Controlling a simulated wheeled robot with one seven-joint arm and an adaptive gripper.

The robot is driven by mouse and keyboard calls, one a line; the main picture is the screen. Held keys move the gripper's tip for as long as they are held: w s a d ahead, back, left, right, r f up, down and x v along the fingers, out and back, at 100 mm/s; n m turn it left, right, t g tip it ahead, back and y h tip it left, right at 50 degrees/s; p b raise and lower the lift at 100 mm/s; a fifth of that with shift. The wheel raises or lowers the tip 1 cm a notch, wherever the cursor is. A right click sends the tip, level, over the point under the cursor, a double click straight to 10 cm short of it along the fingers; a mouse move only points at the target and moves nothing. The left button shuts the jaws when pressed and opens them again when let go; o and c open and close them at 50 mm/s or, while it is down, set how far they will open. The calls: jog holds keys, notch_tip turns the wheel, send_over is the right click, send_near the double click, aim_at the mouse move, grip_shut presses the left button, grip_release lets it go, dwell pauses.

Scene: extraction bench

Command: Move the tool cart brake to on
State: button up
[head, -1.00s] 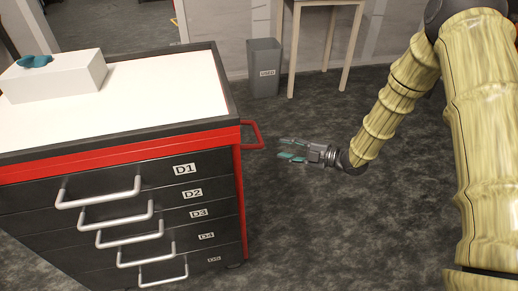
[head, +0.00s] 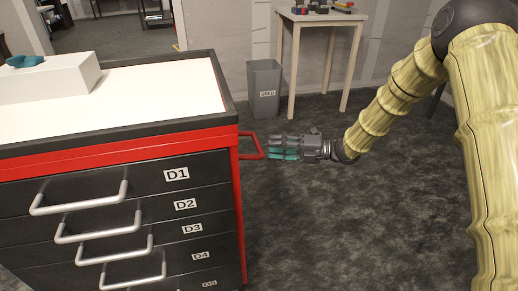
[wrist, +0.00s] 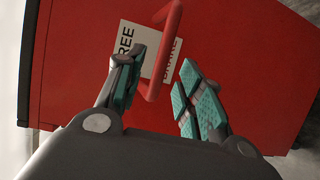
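The tool cart (head: 235,190) stands at the left in the head view, with a red handle-like bar (head: 262,148) sticking out of its right side. My gripper (head: 272,148) is at the outer end of this bar. In the wrist view my gripper (wrist: 163,68) is open, with one teal-padded finger on each side of a red bar (wrist: 155,75). Whether it touches the bar I cannot tell. Behind the bar, a white label (wrist: 128,38) on the cart's red side reads "FREE" and "BRAKE", partly covered by the bar and a finger. I cannot tell which setting the brake is in.
The cart has drawers with silver handles (head: 80,200). A white box (head: 50,82) with a teal item on it sits on the cart top. A grey bin (head: 264,88) and a small table (head: 320,20) stand behind. The floor right of the cart is clear.

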aim_at(259, 145)
jog(key=shift+w+a+f+b, duration=0.1)
jog(key=shift+w+a+b, duration=0.1)
jog(key=shift+a, duration=1.25)
jog(key=shift+w+a+f+b, duration=0.1)
jog(key=shift+w+a, duration=0.1)
jog(key=shift+a, duration=1.2)
jog(key=shift+c, duration=0.4)
grip_shut()
jog(key=shift+a, duration=0.1)
